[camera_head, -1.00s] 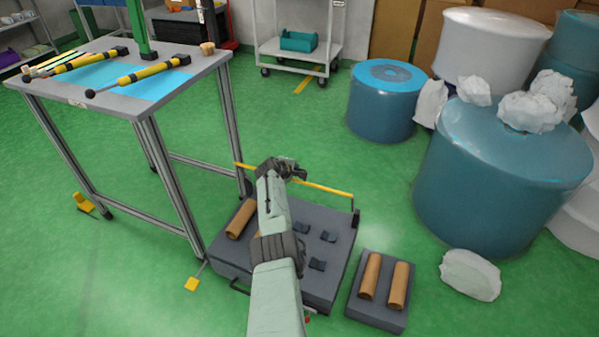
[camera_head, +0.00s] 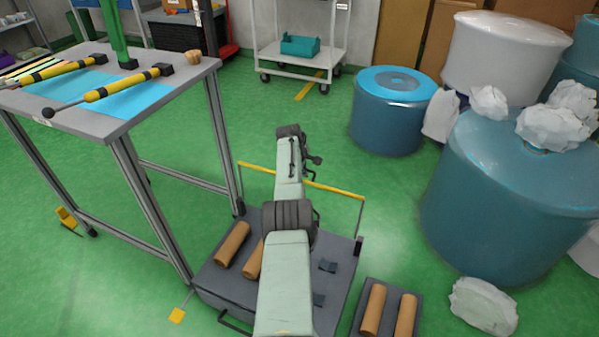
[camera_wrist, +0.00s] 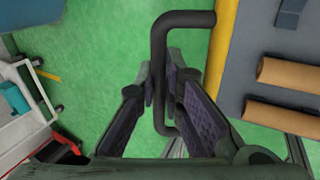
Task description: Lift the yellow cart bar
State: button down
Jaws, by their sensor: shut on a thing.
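The yellow cart bar (camera_head: 340,191) spans the far end of a low dark grey cart (camera_head: 212,280) in the head view. Thin posts at both ends hold it above the cart's edge. In the wrist view the yellow bar (camera_wrist: 222,45) runs along the cart's edge, with a dark U-shaped handle (camera_wrist: 185,19) beside it. My gripper (camera_wrist: 161,85) has its purple-padded fingers closed around the handle's long side. In the head view my wrist covers the middle of the bar and most of the gripper.
Brown rolls (camera_head: 233,244) lie on the cart, and more lie on a small grey block (camera_head: 388,322) at right. A workbench (camera_head: 95,125) stands close at left. Large blue drums (camera_head: 390,120) and white crumpled bundles stand at right. Green floor is clear behind the cart.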

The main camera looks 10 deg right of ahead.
jog(key=shift+w+d+f+b, duration=0.2)
jog(key=shift+w+d+b, duration=0.35)
jog(key=shift+b, duration=0.7)
jog(key=c, duration=2)
grip_release()
jog(key=shift+r, duration=0.1)
jog(key=shift+o, duration=0.2)
jog(key=shift+a, duration=0.15)
jog(key=v, duration=1.2)
